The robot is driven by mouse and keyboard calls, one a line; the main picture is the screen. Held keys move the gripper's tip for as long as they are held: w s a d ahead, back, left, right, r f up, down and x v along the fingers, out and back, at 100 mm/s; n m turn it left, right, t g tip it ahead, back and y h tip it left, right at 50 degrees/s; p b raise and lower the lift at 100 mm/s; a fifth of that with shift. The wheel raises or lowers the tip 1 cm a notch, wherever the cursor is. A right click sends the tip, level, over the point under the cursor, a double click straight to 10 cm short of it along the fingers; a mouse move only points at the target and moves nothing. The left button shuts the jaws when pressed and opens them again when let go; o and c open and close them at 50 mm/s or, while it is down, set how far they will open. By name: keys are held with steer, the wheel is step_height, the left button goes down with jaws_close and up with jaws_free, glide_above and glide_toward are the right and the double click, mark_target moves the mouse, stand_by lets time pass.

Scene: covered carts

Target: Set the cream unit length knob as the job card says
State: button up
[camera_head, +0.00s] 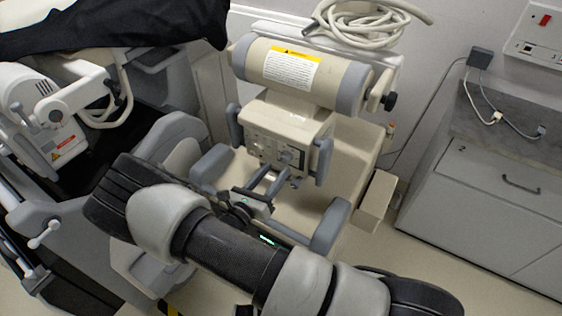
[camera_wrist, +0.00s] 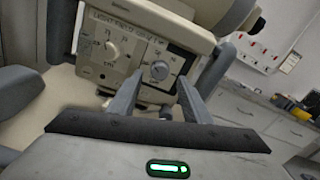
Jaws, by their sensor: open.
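The cream unit (camera_head: 290,120) carries a control panel on its front, below a cream and grey cylinder. In the wrist view the panel (camera_wrist: 135,50) shows a pale round dial (camera_wrist: 112,48) with marks around it at left and a grey knob (camera_wrist: 160,70) at right. The small lettering is too blurred to tell which one is the length knob, or its exact setting. My gripper (camera_wrist: 159,78) is open and empty, its fingers pointing at the panel near the grey knob, with a gap apparently left. No readable job card shows; a yellow-topped label (camera_head: 290,67) is on the cylinder.
Grey handles (camera_head: 323,160) flank the panel, and padded grey arms (camera_head: 331,225) stand lower in front. A coiled hose (camera_head: 365,22) lies on top. A grey cabinet (camera_head: 490,190) stands at right. Another machine (camera_head: 50,115) and a black cover (camera_head: 120,25) are at left.

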mark_target(284, 161)
steer(key=shift+x, duration=2.25)
steer(key=c, duration=1)
